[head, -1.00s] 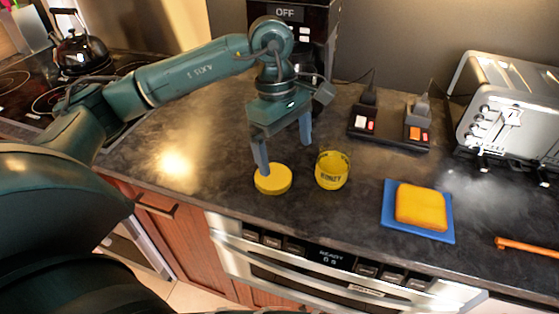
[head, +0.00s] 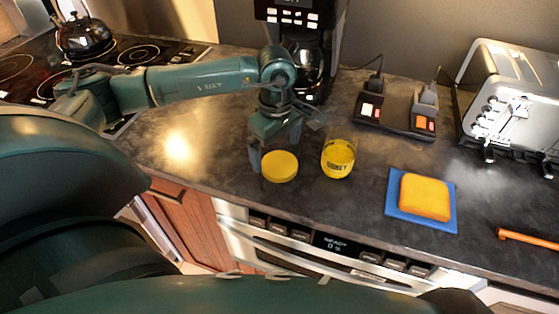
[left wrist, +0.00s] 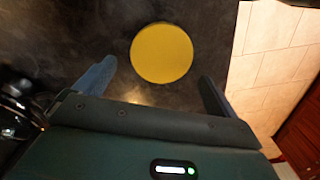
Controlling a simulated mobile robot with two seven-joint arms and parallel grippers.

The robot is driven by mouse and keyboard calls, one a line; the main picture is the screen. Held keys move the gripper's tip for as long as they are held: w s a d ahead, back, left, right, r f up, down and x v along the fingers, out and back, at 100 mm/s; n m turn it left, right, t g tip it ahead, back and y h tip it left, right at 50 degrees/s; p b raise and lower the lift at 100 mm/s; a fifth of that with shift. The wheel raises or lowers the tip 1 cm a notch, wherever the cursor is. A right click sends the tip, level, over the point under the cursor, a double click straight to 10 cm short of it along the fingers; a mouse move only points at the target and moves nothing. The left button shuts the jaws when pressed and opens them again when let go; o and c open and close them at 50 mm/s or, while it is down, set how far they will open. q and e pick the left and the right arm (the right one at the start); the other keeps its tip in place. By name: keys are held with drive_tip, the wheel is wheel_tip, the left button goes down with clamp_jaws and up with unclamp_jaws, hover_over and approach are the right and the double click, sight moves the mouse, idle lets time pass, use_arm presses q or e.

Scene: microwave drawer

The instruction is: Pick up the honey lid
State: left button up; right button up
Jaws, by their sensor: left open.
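The honey lid (head: 280,167) is a flat yellow disc lying on the dark counter near its front edge. It also shows whole in the left wrist view (left wrist: 162,53). My left gripper (head: 276,156) is open just over and behind the lid. One finger is by the lid's left side, the other behind its right side. In the left wrist view, the fingers (left wrist: 157,72) are spread on either side of the lid, with gaps at both sides. The yellow honey jar (head: 338,160) stands open just right of the lid. My right gripper is not in view.
A coffee maker (head: 300,45) stands behind my left gripper. To the right are a power strip (head: 396,117) with plugs, a steel toaster (head: 510,95) and a yellow sponge (head: 425,196) on a blue mat (head: 395,206). A kettle (head: 84,38) is on the stove at left.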

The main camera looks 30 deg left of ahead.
sight(276, 162)
use_arm(q)
drive_tip(key=shift+f, duration=1.6)
drive_tip(key=shift+c, duration=0.3)
drive_tip(key=c, duration=1.1)
drive_tip(key=shift+o, duration=0.2)
wheel_tip(276, 162, up, 10)
drive_tip(key=b, duration=0.1)
